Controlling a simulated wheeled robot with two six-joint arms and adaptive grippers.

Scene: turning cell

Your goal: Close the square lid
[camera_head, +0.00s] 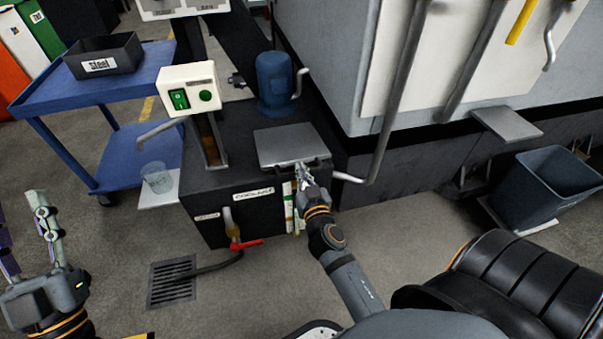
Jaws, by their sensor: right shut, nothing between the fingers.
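The square lid (285,143) is a light grey plate on top of the dark coolant tank (210,205). It lies flat or nearly flat; I cannot tell whether its front edge rests fully on the tank. A dark handle runs along its front edge. My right gripper (301,170) is shut and empty at this front edge, close to the handle; whether it touches is too small to tell. My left gripper (24,222) is at the lower left, far from the lid, with its fingers apart and nothing visible between them.
A blue pump motor (274,84) stands behind the lid. A control box (189,88) with green buttons stands left of it. A clear beaker (157,177) sits on a side shelf. A red-handled tap (245,244) juts from the tank front. A blue-grey bin (553,183) stands right.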

